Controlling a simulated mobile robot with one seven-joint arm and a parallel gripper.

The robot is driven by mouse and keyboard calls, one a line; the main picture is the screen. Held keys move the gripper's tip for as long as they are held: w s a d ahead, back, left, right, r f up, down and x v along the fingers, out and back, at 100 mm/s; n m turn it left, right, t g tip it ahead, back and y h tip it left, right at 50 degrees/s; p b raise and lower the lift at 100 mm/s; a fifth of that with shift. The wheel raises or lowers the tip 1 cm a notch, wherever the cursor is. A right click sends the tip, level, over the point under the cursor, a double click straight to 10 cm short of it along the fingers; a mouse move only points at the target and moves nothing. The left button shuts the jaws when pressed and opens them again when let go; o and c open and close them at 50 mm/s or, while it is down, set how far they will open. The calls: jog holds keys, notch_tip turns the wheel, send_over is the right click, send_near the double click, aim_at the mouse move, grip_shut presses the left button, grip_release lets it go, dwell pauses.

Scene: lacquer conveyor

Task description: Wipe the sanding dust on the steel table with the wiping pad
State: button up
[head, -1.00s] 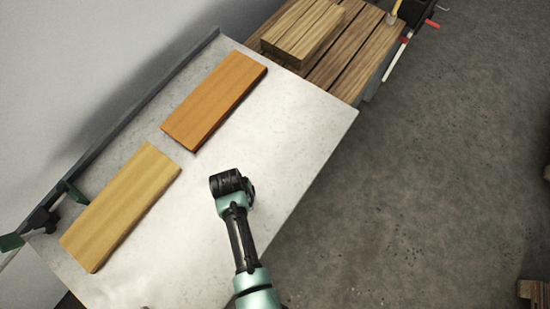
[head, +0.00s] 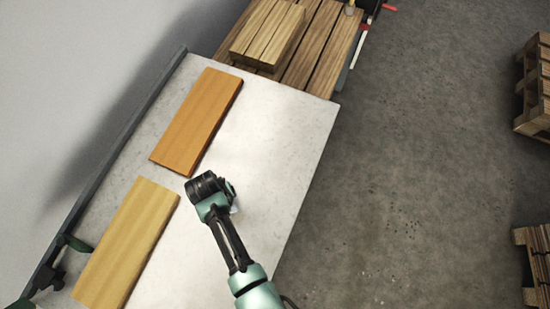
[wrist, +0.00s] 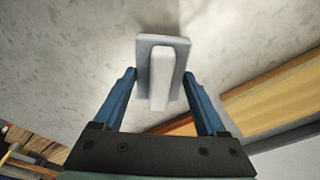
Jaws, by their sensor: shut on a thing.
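My gripper (wrist: 161,82) has two blue fingers shut on the wiping pad (wrist: 147,46), a pale grey plate with a white raised grip. In the head view my arm's end is over the steel table (head: 290,140), right of the gap between two boards, and hides most of the gripper and pad. The tabletop is pale with faint mottled grey patches. I cannot tell sanding dust from the surface's own marks. I cannot tell whether the pad touches the table.
An orange board (head: 197,120) and a yellowish board (head: 128,245) lie along the table's left side. A slatted wooden surface (head: 325,45) with stacked planks (head: 268,32) adjoins the far end. Pallets (head: 535,85) stand on the floor at right. The table's right part is clear.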

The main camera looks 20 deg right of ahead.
notch_tip(320, 180, up, 2)
jog(key=shift+d+r+p, duration=0.15)
jog(key=shift+p, duration=0.45)
notch_tip(320, 180, up, 2)
jog(key=shift+w+r+p, duration=0.1)
jog(key=shift+p, duration=0.85)
jog(key=shift+r+p, duration=0.3)
jog(key=shift+r, duration=0.05)
